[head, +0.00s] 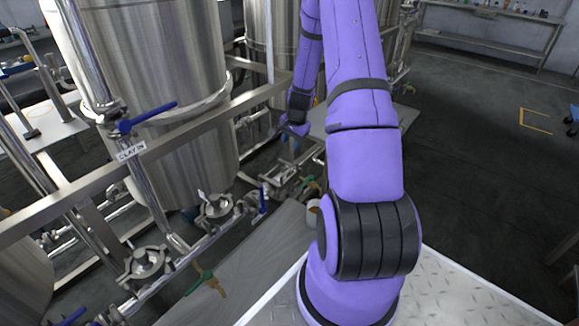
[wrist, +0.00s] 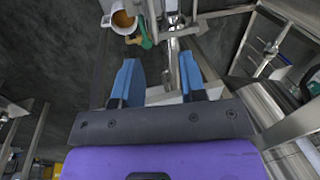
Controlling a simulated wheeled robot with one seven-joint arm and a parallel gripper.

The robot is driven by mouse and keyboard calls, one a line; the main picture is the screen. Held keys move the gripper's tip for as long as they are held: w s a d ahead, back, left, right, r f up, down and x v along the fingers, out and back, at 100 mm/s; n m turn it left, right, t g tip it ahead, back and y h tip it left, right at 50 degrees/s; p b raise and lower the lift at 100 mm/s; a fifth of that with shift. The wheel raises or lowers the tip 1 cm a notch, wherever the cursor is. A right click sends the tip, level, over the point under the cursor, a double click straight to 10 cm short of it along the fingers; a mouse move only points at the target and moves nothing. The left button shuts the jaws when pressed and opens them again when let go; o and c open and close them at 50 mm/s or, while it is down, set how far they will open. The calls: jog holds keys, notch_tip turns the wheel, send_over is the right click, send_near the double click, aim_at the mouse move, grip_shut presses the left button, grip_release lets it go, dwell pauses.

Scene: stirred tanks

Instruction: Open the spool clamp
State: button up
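My gripper (wrist: 158,62) is open in the wrist view, its two blue fingers apart. Two round steel fittings, one (head: 215,207) near the lower middle and one (head: 145,262) at lower left, sit on the pipe run in the head view. I cannot tell which part is the spool clamp, or whether it is shut.
A white cup (wrist: 122,20) with orange-brown contents stands beside a green valve handle (wrist: 146,36). Large steel tanks (head: 150,80) and a frame rail (head: 180,133) with a blue-handled valve (head: 147,116) crowd the left. Dark floor (head: 480,180) is open at right.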

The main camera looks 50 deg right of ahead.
aim_at(290, 169)
jog(key=shift+m, duration=0.3)
jog(key=x, duration=0.4)
jog(key=d+x, duration=0.1)
jog(key=x, duration=0.4)
jog(key=s+x, duration=0.1)
jog(key=x, duration=0.3)
jog(key=shift+s+d+f, duration=0.1)
jog(key=shift+d+f, duration=0.05)
jog(key=shift+f, duration=0.15)
grip_shut()
